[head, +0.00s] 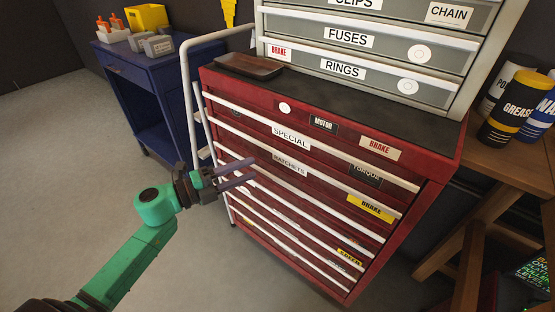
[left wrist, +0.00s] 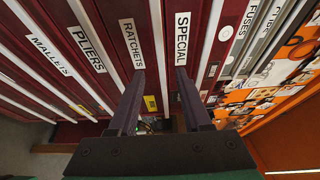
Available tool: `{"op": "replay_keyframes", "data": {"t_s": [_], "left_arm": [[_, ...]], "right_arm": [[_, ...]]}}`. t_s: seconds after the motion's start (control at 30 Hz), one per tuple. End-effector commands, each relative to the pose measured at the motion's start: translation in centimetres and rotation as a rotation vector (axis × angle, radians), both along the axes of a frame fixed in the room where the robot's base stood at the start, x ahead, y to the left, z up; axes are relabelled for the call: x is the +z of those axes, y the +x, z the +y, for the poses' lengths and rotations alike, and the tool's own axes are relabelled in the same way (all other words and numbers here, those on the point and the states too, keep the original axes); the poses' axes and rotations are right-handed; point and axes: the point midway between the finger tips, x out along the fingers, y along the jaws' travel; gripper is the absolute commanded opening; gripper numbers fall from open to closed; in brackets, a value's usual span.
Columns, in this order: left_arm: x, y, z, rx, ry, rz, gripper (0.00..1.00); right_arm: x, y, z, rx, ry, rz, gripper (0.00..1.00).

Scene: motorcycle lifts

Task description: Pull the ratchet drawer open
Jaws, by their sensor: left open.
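The red tool chest (head: 415,225) has several drawers with long white bar handles, all looking shut. The ratchet drawer is marked by a RATCHETS label (head: 289,164), below the SPECIAL label (head: 291,135). The RATCHETS label also shows in the left wrist view (left wrist: 132,43). My left gripper (head: 251,170) is open and empty in front of the chest. In the left wrist view, its fingers (left wrist: 159,74) lie on either side of the white bar (left wrist: 157,30) between RATCHETS and SPECIAL. I cannot tell how far the fingertips are from the bar. My right gripper is not seen.
A grey drawer cabinet (head: 400,60) and a dark tray (head: 249,66) stand on the chest. A white tubular rail (head: 186,90) runs up its left side. A blue cart (head: 150,80) is behind left, and a wooden bench (head: 505,165) stands right. The left floor is clear.

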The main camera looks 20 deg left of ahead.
Motion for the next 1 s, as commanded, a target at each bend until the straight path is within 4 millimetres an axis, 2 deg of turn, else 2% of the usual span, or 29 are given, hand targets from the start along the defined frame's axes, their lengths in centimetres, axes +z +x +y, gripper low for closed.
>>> {"op": "replay_keyframes", "data": {"t_s": [0.1, 0.3, 0.47, 0.67, 0.7, 0.77, 0.8, 0.83, 1.0], "left_arm": [[0.4, 2.4, -2.3, 0.001, -0.003, -0.005, 0.49], [0.2, 5.7, -5.4, 0.003, -0.004, -0.001, 0.49], [0.1, 6.8, -6.5, 0.002, -0.003, 0.001, 0.49], [0.0, 6.8, -6.6, 0.002, -0.003, 0.003, 0.49], [0.0, 6.8, -6.6, 0.002, -0.004, 0.002, 0.45], [0.0, 6.8, -6.6, 0.002, -0.004, 0.002, 0.22], [0.0, 6.8, -6.6, 0.002, -0.004, 0.002, 0.07], [0.0, 6.8, -6.6, 0.002, -0.004, 0.002, 0.00], [0.0, 6.8, -6.5, 0.003, -0.003, 0.003, 0.00]], "right_arm": [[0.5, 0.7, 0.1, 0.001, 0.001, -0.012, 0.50], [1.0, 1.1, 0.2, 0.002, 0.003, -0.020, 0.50], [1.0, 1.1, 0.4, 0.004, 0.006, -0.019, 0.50], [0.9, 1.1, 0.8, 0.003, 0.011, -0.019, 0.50], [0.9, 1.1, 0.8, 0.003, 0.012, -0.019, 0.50], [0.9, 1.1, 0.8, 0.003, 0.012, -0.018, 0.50], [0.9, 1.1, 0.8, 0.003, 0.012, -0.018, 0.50], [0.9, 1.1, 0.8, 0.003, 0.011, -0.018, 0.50], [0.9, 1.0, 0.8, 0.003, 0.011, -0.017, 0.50]]}}
